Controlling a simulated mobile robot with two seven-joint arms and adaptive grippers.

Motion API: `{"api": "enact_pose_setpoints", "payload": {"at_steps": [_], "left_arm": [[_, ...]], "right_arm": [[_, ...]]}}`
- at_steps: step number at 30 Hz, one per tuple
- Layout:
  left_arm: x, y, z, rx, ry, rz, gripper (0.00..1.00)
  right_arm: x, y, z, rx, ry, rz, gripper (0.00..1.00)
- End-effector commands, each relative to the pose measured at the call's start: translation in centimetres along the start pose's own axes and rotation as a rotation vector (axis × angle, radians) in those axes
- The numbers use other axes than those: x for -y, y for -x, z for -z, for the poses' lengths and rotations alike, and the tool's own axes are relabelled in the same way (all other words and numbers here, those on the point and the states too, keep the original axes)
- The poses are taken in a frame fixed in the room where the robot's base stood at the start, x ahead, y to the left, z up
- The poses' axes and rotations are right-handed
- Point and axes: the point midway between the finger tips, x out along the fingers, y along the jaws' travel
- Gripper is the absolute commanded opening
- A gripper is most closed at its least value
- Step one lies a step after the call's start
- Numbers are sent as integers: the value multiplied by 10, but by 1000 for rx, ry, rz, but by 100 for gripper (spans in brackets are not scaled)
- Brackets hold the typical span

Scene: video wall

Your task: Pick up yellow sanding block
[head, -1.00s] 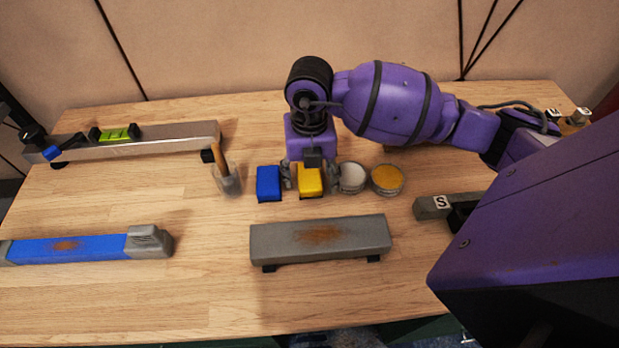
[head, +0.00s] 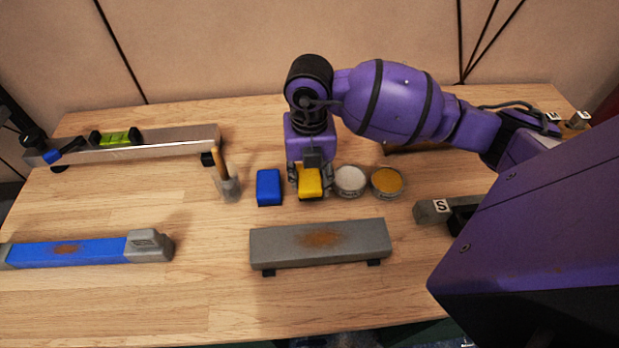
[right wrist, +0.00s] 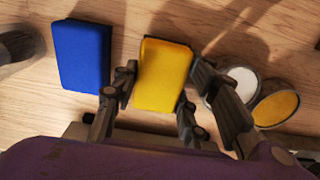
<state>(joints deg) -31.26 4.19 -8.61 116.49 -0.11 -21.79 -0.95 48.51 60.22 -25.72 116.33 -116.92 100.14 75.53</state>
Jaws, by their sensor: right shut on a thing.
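The yellow sanding block (head: 310,183) stands between the fingers of my right gripper (head: 310,180) in the head view. In the right wrist view the yellow block (right wrist: 163,75) has fingers against both sides, and the right gripper (right wrist: 158,98) is shut on it. The block appears to be at table level; I cannot tell whether it is clear of the surface. My left gripper is not in view.
A blue block (head: 269,187) lies just left of the yellow one. Two round tins, white (head: 350,180) and yellow (head: 388,181), sit close on the right. A grey bar with a rusty patch (head: 320,243) lies in front. A brush in a cup (head: 228,187) stands left.

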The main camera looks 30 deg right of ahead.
Motion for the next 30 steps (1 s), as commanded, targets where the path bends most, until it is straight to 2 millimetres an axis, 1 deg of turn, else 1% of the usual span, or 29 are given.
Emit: {"api": "enact_pose_setpoints", "payload": {"at_steps": [4,8,14,15,18,21,24,30], "left_arm": [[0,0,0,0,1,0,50],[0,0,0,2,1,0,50],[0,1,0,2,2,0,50],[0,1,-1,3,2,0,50],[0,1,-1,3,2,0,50],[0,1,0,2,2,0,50],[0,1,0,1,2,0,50],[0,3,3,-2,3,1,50]], "right_arm": [[0,22,-1,4,1,0,14],[-13,43,14,4,6,-4,14],[-36,86,41,4,8,-5,14],[-44,88,50,1,10,-4,14],[-58,97,68,0,8,-4,14],[-70,106,82,1,6,-3,14],[-79,112,93,2,5,-3,14],[-89,120,104,3,2,-2,14]]}}
